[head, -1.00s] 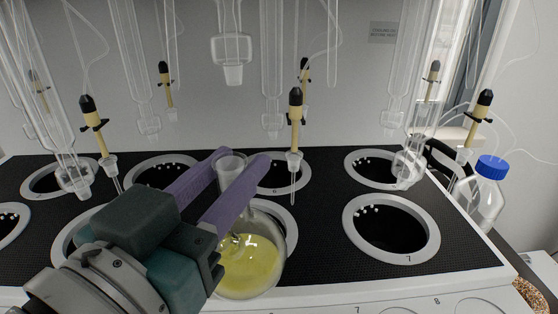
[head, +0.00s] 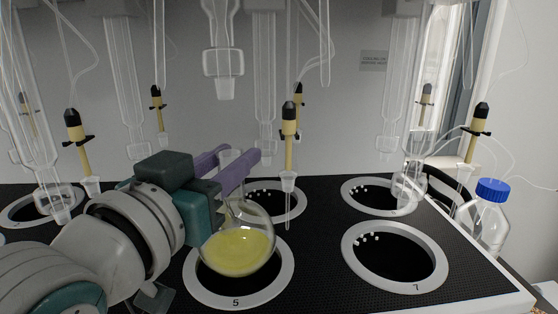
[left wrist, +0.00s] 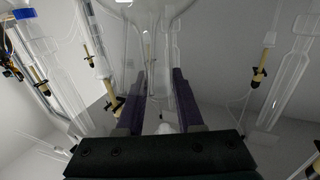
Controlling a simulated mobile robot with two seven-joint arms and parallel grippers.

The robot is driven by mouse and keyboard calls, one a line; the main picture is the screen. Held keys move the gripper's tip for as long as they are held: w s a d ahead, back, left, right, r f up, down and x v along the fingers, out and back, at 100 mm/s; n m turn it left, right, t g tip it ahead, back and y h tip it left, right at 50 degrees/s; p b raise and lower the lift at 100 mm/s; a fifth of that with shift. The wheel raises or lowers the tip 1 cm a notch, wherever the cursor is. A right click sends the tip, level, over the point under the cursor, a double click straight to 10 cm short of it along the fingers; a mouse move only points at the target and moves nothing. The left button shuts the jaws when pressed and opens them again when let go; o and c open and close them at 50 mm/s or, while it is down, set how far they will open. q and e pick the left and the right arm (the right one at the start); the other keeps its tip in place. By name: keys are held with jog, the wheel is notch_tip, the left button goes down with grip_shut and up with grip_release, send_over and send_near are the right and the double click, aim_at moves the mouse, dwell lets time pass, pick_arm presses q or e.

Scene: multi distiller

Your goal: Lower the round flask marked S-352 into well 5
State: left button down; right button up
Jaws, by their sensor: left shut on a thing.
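The round flask (head: 238,250) is clear glass with yellow liquid in its lower half. My left gripper (head: 240,165) is shut on its neck with purple fingers. The marking S-352 cannot be read on it. Well 5 (head: 284,287) is a dark round opening with a grey ring and the number 5 at its front. In the head view the flask appears over the well's opening; how deep its bottom sits cannot be told. In the left wrist view the purple fingers (left wrist: 159,105) point up the picture, with clear glass between and beyond them. My right gripper is not in view.
Well 7 (head: 433,281) is empty at the right, with further wells behind. Glass columns and yellow-bodied probes with black caps (head: 290,135) hang above the black deck. A blue-capped bottle (head: 490,215) stands at the far right.

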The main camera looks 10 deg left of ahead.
aim_at(233, 205)
pick_arm(q)
jog(key=shift+f+b, duration=2.05)
jog(key=shift+f, duration=1)
jog(key=shift+r+p, duration=0.1)
jog(key=shift+p, duration=0.2)
jog(key=shift+f, duration=0.2)
jog(key=shift+c, duration=2.3)
grip_release()
jog(key=shift+f, duration=0.15)
jog(key=shift+s, duration=0.1)
jog(key=s, duration=0.3)
jog(key=s+a, duration=0.1)
jog(key=s, duration=0.5)
jog(key=shift+s+a, duration=0.25)
jog(key=shift+s, duration=0.1)
